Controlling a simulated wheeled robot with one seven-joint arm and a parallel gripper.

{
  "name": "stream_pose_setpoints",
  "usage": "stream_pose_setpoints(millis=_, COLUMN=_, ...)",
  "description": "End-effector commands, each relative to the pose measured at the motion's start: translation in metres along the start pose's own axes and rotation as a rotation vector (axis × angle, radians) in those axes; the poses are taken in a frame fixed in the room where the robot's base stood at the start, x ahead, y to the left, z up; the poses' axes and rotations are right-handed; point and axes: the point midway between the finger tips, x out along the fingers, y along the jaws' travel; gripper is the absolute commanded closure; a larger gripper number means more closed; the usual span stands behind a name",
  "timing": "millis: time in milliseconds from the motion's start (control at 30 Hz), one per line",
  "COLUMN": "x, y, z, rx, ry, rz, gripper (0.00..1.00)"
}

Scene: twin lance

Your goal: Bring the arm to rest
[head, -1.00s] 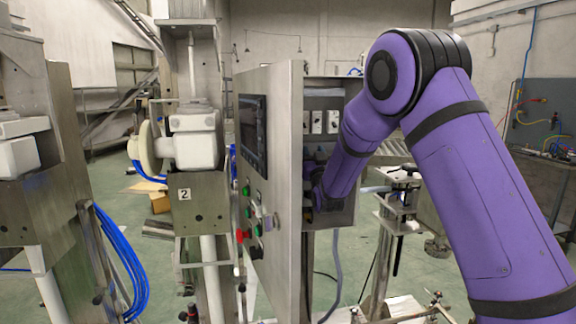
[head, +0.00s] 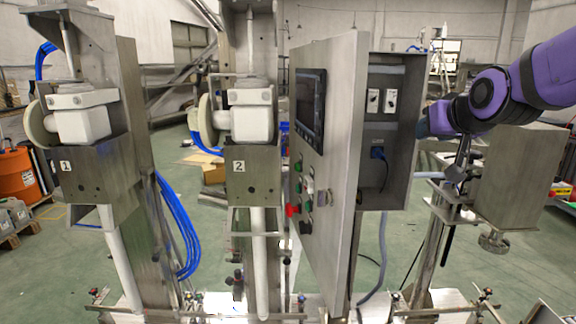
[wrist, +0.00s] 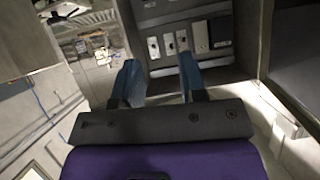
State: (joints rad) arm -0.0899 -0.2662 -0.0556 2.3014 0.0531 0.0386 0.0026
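My purple arm comes in from the right in the head view, with its elbow bent. My gripper (head: 423,127) is at the right edge of the open control cabinet (head: 402,183), apart from the socket inside. In the wrist view my gripper (wrist: 160,76) shows two blue fingers spread apart with nothing between them. Beyond them is the cabinet's inner panel with a row of switches (wrist: 182,42). A blue plug (head: 377,153) with a dark cable sits at the socket in the cabinet.
The cabinet door (head: 330,150) carries a screen and several buttons. Machine columns marked 1 (head: 85,175) and 2 (head: 255,180) stand to the left. A metal box on a stand (head: 515,180) is below my arm.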

Motion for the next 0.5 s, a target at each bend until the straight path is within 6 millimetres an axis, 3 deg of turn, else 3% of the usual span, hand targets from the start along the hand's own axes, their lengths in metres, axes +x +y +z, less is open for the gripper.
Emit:
stream_pose_setpoints(millis=33, x=-0.02, y=0.002, z=0.011, rx=-0.001, ry=-0.042, rz=0.001, gripper=0.62)
stream_pose_setpoints(millis=300, x=-0.114, y=0.008, z=0.091, rx=-0.02, ry=-0.325, rz=0.017, gripper=0.62)
stream_pose_setpoints(millis=500, x=-0.171, y=0.011, z=0.148, rx=-0.03, ry=-0.504, rz=0.039, gripper=0.62)
